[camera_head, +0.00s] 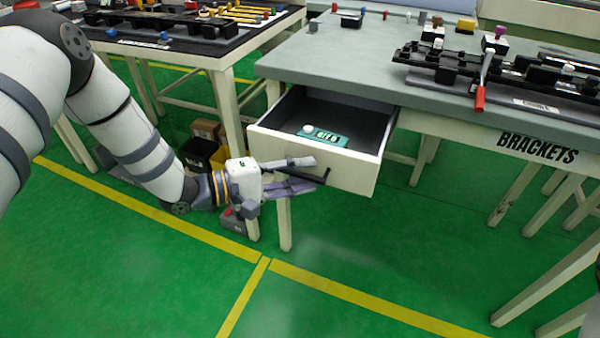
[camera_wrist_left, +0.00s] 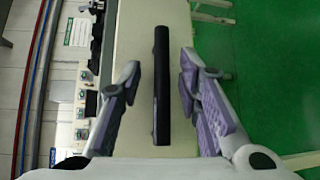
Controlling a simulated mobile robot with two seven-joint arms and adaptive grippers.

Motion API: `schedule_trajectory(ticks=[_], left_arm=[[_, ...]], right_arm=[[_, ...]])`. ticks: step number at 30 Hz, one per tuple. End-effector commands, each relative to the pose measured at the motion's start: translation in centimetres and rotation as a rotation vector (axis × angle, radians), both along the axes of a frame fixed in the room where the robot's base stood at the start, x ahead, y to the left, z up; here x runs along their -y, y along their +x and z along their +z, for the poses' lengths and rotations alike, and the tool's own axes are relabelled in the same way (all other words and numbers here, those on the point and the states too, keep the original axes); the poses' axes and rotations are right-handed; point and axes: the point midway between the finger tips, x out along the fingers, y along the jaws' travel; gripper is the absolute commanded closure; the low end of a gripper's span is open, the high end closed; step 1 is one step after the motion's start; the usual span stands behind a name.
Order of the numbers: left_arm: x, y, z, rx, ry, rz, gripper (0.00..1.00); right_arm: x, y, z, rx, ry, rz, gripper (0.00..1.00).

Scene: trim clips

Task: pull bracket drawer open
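The bracket drawer (camera_head: 366,172) stands pulled out from under the grey workbench marked BRACKETS. Its dark inside shows in the head view, with a teal bracket piece (camera_head: 325,137) and a small white knob in it. A black bar handle (camera_head: 312,175) runs along its cream front; the handle also shows in the left wrist view (camera_wrist_left: 161,85). My left gripper (camera_head: 308,174) is at the handle. In the left wrist view its two purple-padded fingers (camera_wrist_left: 160,75) are spread, one on each side of the handle, with gaps to it. My right gripper is not in view.
The grey workbench top (camera_head: 340,55) carries black fixtures and a red-handled lever (camera_head: 480,90). Another bench (camera_head: 215,60) with tools stands at the left. Dark and yellow bins (camera_head: 200,150) sit between the benches. The green floor in front is clear.

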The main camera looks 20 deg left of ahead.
Motion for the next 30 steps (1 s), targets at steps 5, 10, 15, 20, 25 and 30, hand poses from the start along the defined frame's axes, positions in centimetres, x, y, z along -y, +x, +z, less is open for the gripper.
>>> schedule_trajectory(ticks=[5,10,15,20,25,30], left_arm=[[0.0,-0.1,-0.1,-0.001,0.001,0.000,0.69],[-1.9,-1.6,0.2,-0.003,0.002,0.004,0.69],[-5.4,-4.8,1.0,-0.001,0.001,0.004,0.69],[-7.8,-7.0,1.4,0.000,0.002,0.002,0.69],[-8.8,-8.0,1.6,0.000,0.000,0.001,0.69],[-8.8,-8.1,1.6,-0.001,0.001,0.000,0.69]], right_arm=[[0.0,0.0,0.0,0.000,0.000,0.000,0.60],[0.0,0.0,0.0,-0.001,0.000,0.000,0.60],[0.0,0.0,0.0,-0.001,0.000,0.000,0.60],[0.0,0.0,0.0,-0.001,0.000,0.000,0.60],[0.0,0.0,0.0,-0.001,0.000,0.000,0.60],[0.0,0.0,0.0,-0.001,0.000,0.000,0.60]])
